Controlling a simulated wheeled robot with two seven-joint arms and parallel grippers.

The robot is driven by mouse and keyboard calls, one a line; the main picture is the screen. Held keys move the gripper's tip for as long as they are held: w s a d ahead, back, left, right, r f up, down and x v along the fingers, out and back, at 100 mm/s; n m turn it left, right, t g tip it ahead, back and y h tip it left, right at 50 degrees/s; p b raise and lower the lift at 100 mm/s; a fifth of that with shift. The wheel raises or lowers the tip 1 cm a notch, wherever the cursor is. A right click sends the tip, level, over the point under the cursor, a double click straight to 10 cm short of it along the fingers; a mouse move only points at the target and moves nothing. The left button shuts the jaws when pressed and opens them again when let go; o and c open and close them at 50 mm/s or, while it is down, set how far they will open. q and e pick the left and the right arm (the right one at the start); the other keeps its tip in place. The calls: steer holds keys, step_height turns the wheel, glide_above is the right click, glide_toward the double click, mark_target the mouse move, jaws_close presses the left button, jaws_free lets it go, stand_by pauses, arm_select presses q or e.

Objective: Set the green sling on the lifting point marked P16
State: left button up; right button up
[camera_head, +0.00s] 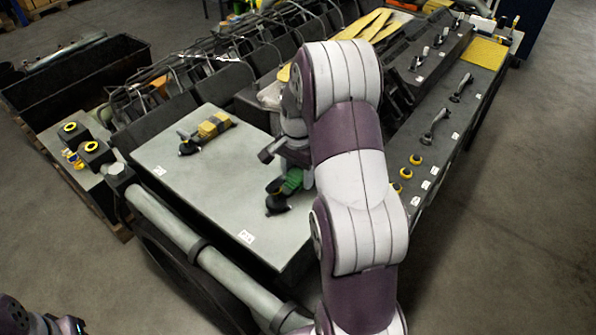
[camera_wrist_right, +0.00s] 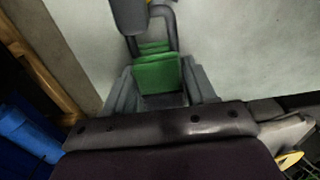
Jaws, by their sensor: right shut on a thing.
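The green sling (camera_head: 292,181) is over the pale flat top (camera_head: 215,185), near its right edge, with a dark shackle-like piece (camera_head: 277,203) at its lower end. My right gripper (camera_head: 287,162) is shut on the green sling; my right arm partly hides it. In the right wrist view the green sling (camera_wrist_right: 157,72) sits between the fingers of the right gripper (camera_wrist_right: 160,88), with a dark metal loop beyond it. A small white label (camera_head: 246,236) lies on the front of the top; its text is too small to read surely. My left gripper (camera_head: 70,325) shows only partly at the bottom left.
A yellow sling (camera_head: 214,125) with a dark fitting lies at the back of the pale top. A thick pale pipe (camera_head: 195,245) runs along its front left edge. A dark bench (camera_head: 440,150) with tools and yellow rings stands at the right. The middle of the top is clear.

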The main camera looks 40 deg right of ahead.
steer(key=shift+f, duration=0.15)
steer(key=shift+f+b, duration=0.45)
steer(key=shift+f, duration=0.15)
stand_by(0.5)
steer(key=o, duration=1.4)
steer(key=shift+c, duration=0.2)
step_height(320, 180, up, 5)
steer(key=shift+f+b, duration=0.15)
steer(key=shift+b, duration=0.9)
step_height(320, 180, up, 8)
steer(key=p, duration=0.7)
